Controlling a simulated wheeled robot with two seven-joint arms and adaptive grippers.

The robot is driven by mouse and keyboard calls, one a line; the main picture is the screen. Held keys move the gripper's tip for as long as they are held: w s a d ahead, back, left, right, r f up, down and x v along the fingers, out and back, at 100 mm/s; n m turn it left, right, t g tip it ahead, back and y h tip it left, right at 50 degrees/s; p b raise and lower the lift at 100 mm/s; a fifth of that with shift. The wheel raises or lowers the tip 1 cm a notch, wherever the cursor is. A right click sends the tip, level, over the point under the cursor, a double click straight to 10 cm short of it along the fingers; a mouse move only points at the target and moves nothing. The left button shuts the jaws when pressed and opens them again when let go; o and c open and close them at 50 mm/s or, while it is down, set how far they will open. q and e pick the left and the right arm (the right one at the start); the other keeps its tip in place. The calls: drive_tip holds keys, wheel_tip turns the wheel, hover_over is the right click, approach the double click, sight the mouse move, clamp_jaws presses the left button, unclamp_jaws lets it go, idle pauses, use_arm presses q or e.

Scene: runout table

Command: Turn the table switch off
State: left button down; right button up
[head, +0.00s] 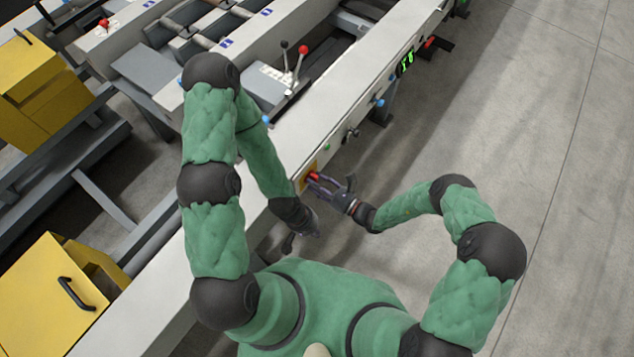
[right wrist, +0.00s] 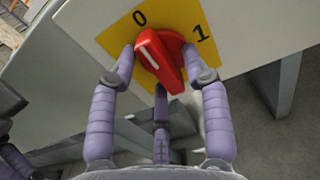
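The table switch is a red rotary knob (right wrist: 160,62) on a yellow plate (right wrist: 112,38) marked 0 and 1. The white line on the knob points up and left, toward the 0 side rather than the 1. In the head view the knob (head: 314,176) is on the side of the long table. My right gripper (right wrist: 166,75) has its purple fingers spread around the knob, with a gap at the right finger; contact at the left finger is unclear. It also shows in the head view (head: 322,184). My left gripper (head: 289,243) hangs lower, beside the table, its fingers small and dark.
The long pale table (head: 350,93) runs diagonally to the upper right. Its side carries a dark knob (head: 351,134), a blue button (head: 379,103) and a green display (head: 406,62). Grey floor (head: 540,130) at right is clear.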

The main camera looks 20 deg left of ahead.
drive_tip(key=v, duration=1.2)
drive_tip(key=shift+r, duration=0.1)
idle(0.5)
drive_tip(key=s+d+f+n+g+h, duration=0.1)
drive_tip(key=s+f+n+g+h, duration=0.15)
drive_tip(key=s+n+g, duration=0.35)
drive_tip(key=s+d+f+n+g+h, duration=0.1)
drive_tip(key=s+d+n+g+h, duration=0.25)
drive_tip(key=s, duration=0.55)
drive_tip(key=s+d+f+n+h, duration=0.1)
drive_tip(key=d+n+h, duration=0.4)
drive_tip(key=d, duration=0.1)
drive_tip(key=w+r+n+t, duration=0.1)
drive_tip(key=w+d+r+n+t+h, duration=0.1)
drive_tip(key=n, duration=0.1)
drive_tip(key=w+r+n+t+h, duration=0.1)
drive_tip(key=w+n, duration=0.1)
drive_tip(key=shift+d+r+t, duration=0.15)
drive_tip(key=shift+d+t, duration=0.15)
drive_tip(key=shift+t, duration=0.05)
